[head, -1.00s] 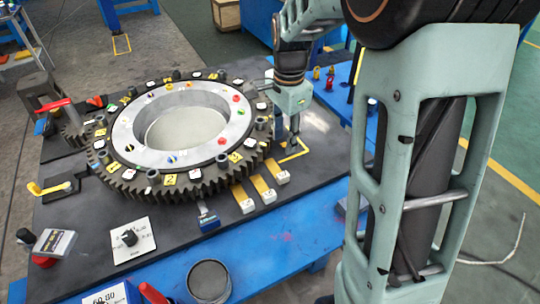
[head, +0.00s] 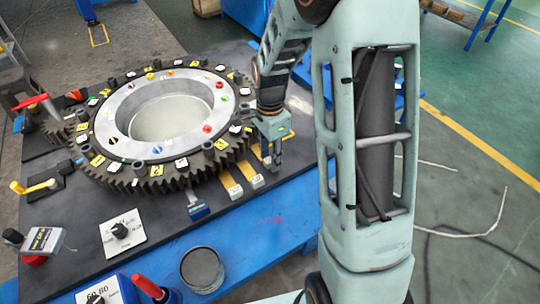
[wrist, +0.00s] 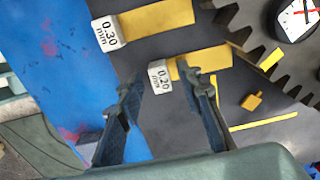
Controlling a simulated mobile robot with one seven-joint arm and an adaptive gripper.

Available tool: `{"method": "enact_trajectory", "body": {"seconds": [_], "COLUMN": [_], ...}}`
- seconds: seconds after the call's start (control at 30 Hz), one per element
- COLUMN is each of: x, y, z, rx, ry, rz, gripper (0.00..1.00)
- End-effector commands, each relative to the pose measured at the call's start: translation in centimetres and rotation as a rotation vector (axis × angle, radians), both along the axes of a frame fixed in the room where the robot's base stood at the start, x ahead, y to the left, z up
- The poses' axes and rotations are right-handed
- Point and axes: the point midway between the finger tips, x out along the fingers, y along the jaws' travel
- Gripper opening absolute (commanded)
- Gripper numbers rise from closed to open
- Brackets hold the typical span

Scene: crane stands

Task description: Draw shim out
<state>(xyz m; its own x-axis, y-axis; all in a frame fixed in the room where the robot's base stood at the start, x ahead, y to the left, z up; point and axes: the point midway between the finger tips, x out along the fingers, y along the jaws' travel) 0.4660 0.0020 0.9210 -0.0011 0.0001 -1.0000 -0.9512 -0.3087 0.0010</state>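Yellow shim strips with white end tabs stick out from under the large toothed ring (head: 150,178). In the wrist view one tab (wrist: 108,34) reads 0.30 mm and another shim's tab (wrist: 160,77) reads 0.20 mm. The head view shows two tabs clearly, one at the left (head: 236,192) and one nearer my arm (head: 257,181); my gripper hides the area beside them. My gripper (wrist: 160,80) is open, with its dark fingers on either side of the 0.20 mm tab. I cannot tell whether either finger touches it.
A blue-ended tool (head: 199,212) lies left of the shims. A white plate with a black knob (head: 121,230) and a round dark cup (head: 202,268) are nearer the front. The blue table edge (head: 265,220) runs close to the shims. A small yellow piece (wrist: 252,101) lies right of my gripper.

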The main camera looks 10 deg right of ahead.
Motion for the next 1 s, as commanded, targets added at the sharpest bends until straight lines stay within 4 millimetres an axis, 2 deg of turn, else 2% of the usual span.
{"method": "enact_trajectory", "body": {"seconds": [0.2, 0.53, 1.0], "x": [0.02, 0.03, -0.42], "y": [0.00, -0.01, -0.18], "z": [-0.03, 0.00, -0.01], "rx": [0.000, 0.000, -0.001], "ry": [-0.001, -0.001, -0.001], "rz": [0.000, 0.000, 0.000], "gripper": [0.33, 0.00, 0.00]}}
